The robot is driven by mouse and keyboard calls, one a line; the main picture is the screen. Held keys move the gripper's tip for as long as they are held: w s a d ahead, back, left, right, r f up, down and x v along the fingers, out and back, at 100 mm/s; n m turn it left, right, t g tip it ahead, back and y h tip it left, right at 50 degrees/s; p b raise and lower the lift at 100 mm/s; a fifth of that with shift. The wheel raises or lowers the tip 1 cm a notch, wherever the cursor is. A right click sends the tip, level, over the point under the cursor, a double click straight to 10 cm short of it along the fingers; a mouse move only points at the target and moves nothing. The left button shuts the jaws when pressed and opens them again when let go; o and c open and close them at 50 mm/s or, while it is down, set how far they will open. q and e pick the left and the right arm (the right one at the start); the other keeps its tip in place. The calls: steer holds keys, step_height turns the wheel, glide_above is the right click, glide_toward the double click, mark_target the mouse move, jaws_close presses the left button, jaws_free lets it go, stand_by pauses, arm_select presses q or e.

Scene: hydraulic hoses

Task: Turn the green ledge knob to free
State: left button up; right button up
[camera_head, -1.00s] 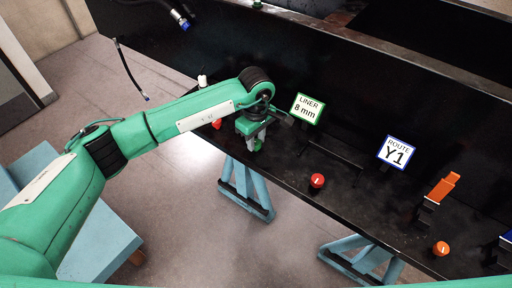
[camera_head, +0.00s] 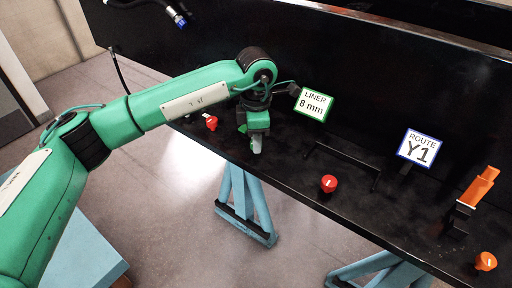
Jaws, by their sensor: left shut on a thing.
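My left gripper (camera_head: 256,148) reaches down from the wrist to the front ledge of the black bench, left of the middle of the view. It is shut on the green ledge knob, which the pale fingers and green gripper body hide almost fully. I cannot make out which way the knob points. My right gripper is not in view.
Red knobs stand on the ledge to the left (camera_head: 211,122) and right (camera_head: 329,184) of the gripper. A green-edged "LINER 8 mm" sign (camera_head: 313,104) stands close by the wrist. A blue-edged "ROUTE Y1" sign (camera_head: 418,148), an orange lever (camera_head: 480,187) and an orange knob (camera_head: 486,261) are farther right.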

arm_select(q)
steer(key=shift+f+n+b, duration=0.1)
steer(key=shift+n+b, duration=0.85)
steer(key=shift+n, duration=0.15)
steer(key=shift+n+b, duration=0.65)
steer(key=shift+n, duration=0.35)
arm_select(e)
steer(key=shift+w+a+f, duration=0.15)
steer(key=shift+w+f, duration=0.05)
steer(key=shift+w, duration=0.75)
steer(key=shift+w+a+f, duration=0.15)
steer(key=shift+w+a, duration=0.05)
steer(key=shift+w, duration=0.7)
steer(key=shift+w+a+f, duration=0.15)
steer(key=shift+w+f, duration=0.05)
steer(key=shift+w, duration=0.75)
arm_select(q)
steer(key=shift+r, duration=0.2)
steer(key=o, duration=1)
